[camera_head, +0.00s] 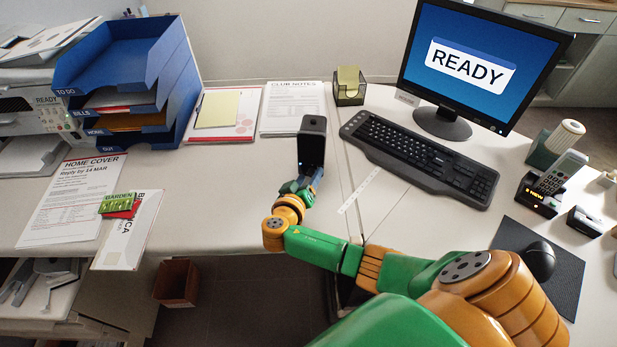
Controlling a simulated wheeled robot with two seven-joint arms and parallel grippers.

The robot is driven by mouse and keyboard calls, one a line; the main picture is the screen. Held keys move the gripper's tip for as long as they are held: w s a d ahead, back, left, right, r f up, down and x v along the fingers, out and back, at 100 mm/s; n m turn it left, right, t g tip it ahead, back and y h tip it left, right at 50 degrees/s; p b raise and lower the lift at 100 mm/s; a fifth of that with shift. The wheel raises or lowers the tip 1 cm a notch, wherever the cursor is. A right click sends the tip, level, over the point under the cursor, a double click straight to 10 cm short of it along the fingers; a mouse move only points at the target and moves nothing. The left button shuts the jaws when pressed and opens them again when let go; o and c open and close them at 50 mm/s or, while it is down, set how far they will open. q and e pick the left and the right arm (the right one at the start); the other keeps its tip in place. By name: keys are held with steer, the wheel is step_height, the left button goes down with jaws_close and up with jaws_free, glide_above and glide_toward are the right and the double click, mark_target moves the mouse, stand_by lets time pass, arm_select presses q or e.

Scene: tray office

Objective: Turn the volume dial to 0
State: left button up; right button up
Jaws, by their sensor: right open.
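I cannot make out a volume dial in this view. The black keyboard (420,157) lies in front of the monitor; any dial on it is too small to tell. My right gripper (312,142) is a dark block above the desk, left of the keyboard and apart from it. It is open, with nothing seen in it; its fingertips are hard to make out. My left gripper is not in view.
The monitor (475,62) reads READY. A phone in its dock (540,196) and a mouse (540,260) on a dark mat (508,238) are at right. A blue tray stack (180,75) stands at left. Papers lie nearby.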

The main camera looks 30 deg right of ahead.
steer(key=shift+s+a+r, duration=0.1)
jaws_close()
steer(key=n+b, duration=0.1)
steer(key=n+h+b, duration=0.1)
steer(key=shift+a+f+n+g+h, duration=0.1)
steer(key=shift+f+n+g+h, duration=0.2)
steer(key=shift+n+g, duration=0.1)
steer(key=shift+w+n+h+b, duration=0.2)
steer(key=shift+n+h+b, duration=0.4)
steer(key=shift+n+b, duration=0.45)
steer(key=shift+r, duration=0.1)
jaws_free()
